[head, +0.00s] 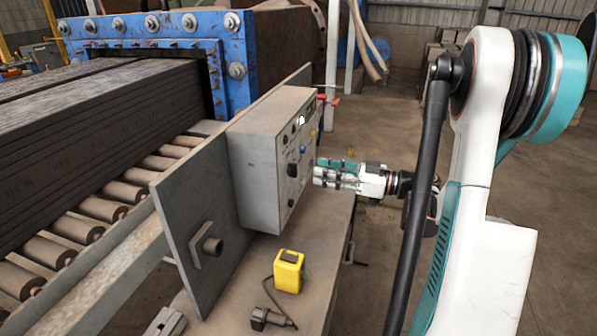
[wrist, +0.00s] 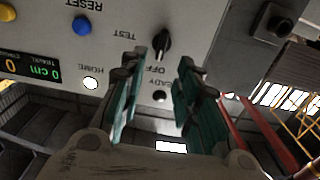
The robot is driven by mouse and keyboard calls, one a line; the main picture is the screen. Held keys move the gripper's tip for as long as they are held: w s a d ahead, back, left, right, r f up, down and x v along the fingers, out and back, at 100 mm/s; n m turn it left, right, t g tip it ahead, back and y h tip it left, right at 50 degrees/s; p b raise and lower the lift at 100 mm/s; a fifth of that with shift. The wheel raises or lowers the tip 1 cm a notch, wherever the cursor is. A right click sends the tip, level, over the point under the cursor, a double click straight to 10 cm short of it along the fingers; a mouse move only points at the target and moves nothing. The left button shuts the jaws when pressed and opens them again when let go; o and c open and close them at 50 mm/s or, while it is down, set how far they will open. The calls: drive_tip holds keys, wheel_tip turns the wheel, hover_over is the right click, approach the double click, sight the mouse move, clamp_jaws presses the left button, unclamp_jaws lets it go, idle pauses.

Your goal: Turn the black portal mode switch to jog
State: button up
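The grey control box (head: 262,160) stands beside the roller line, with its panel facing my gripper. In the wrist view the panel appears upside down. My gripper (wrist: 161,66) is open and empty. Its teal fingers lie either side of the switch in the picture, and I see no clear contact. In the head view my gripper (head: 322,173) is close to the panel, pointing left at it.
A yellow tape measure (head: 289,271) lies on the shelf below the box.

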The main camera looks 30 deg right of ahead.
sight(293, 170)
drive_tip(key=b+x, duration=0.1)
drive_tip(key=x, duration=0.6)
drive_tip(key=shift+w, duration=0.15)
drive_tip(key=shift+a, duration=0.15)
clamp_jaws()
